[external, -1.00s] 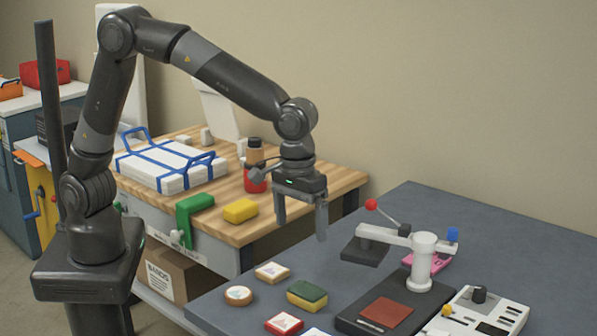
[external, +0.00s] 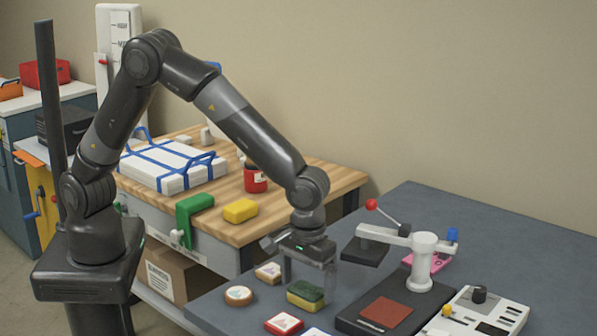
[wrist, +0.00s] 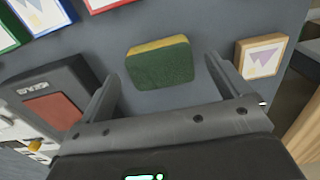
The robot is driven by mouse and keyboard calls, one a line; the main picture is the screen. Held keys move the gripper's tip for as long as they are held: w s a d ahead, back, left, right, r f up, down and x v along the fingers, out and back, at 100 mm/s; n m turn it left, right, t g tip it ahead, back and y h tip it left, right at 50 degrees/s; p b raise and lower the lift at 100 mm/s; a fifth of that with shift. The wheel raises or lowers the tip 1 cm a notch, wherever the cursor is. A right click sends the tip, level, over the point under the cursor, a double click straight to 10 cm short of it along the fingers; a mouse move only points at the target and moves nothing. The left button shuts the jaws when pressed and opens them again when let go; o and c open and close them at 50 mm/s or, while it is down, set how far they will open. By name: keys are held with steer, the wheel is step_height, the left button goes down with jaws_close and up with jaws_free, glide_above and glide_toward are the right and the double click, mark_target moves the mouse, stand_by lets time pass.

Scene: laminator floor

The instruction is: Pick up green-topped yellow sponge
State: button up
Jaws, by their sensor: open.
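The green-topped yellow sponge (external: 306,295) lies flat on the grey-blue table, green side up. In the wrist view the sponge (wrist: 160,63) sits ahead of and between my two fingers, with its yellow edge on the far side. My gripper (external: 308,284) is open and empty, pointing down just above the sponge. Its fingers also show in the wrist view (wrist: 160,85), one on each side. Part of the sponge is hidden behind a finger in the external view. I cannot tell the exact height gap.
Small picture tiles lie close by: a square one (external: 269,272), a round one (external: 238,295) and a red-edged one (external: 284,324). A black press (external: 350,322) with a white post (external: 424,262) stands to the right.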

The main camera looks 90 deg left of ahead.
steer(key=shift+f, duration=1.25)
steer(key=c, duration=1)
